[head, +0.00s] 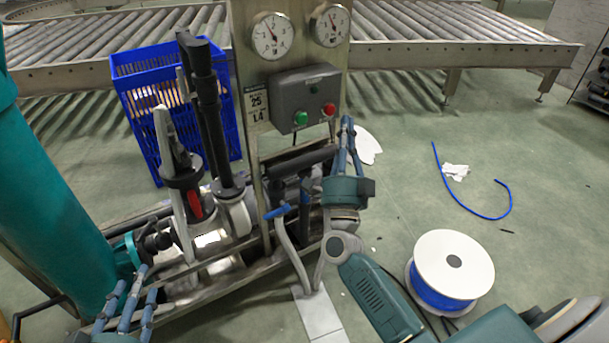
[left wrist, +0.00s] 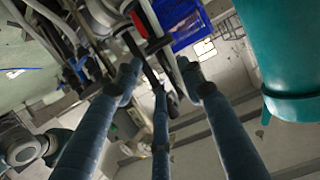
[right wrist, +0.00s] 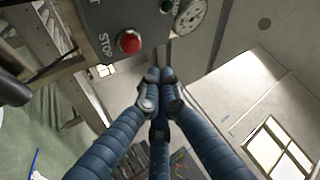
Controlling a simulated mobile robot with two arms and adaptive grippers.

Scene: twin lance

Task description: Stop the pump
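A grey control box (head: 290,92) is fixed to a steel panel. It carries a red button (head: 329,109) at the right and a green button (head: 301,118) at the left. In the right wrist view the red button (right wrist: 129,41) has the word STOP beside it. My right gripper (head: 347,122) points upward just right of and a little below the red button, apart from it in the picture. Its fingertips (right wrist: 159,78) are closed together with nothing between them. My left gripper (head: 137,280) is low at the left, by the pump skid, its fingers spread and empty.
The pump skid (head: 215,260) has pipes, dark upright levers and two gauges (head: 272,36) above. A blue crate (head: 140,70) stands behind it, before a roller conveyor (head: 450,50).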

